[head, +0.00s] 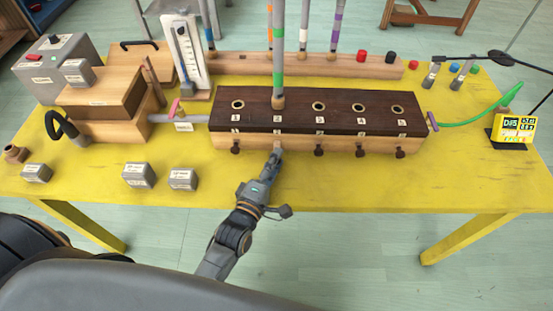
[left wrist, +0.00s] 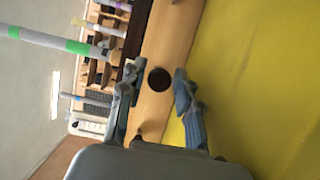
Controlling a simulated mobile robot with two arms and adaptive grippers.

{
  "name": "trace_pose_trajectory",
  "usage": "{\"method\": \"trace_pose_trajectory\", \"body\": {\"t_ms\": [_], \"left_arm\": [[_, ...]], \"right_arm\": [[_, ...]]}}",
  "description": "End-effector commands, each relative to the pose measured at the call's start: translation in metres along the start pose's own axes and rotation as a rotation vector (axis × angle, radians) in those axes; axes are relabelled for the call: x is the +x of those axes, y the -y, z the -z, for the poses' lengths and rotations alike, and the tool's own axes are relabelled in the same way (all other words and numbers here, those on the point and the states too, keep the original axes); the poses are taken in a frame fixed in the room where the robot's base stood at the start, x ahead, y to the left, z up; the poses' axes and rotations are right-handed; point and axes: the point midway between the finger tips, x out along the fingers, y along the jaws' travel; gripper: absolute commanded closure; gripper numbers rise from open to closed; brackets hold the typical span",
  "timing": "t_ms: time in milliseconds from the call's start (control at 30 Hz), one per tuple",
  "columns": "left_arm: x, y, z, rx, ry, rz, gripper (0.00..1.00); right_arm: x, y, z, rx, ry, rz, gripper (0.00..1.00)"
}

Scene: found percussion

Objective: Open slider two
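The dark-topped wooden wind chest (head: 340,122) lies across the table, with numbered holes on top and a row of dark round slider knobs along its front. Slider two's knob is behind my left gripper (head: 276,156) in the head view. In the left wrist view a dark round knob (left wrist: 159,79) shows between the two fingers of my left gripper (left wrist: 156,73). The fingers are apart, with a gap on each side of the knob. A grey pipe with green bands (head: 278,60) stands upright at hole two. My right gripper is not in view.
Knob one (head: 235,150) and knob three (head: 319,152) flank my left gripper. Small grey labelled blocks (head: 139,175) stand at the left front of the yellow table (head: 350,190). A yellow display (head: 513,129) stands at right. The tabletop before the chest is otherwise clear.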

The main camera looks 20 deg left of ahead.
Motion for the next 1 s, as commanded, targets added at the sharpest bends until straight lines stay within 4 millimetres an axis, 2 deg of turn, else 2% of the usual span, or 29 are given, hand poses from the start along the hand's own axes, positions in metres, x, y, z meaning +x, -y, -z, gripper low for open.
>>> {"method": "trace_pose_trajectory", "body": {"t_ms": [300,500,700,1000], "left_arm": [[-0.063,0.002,0.000,0.000,0.001,0.005,0.67],[-0.097,0.001,-0.001,0.000,0.002,0.004,0.67],[-0.112,0.000,-0.001,0.000,0.001,0.001,0.67],[-0.113,0.000,-0.001,0.000,0.001,0.000,0.67]], "right_arm": [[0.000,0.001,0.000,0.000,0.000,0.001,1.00],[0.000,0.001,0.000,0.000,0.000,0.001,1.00],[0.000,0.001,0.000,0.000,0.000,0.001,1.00],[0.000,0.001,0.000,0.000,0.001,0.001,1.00]]}}
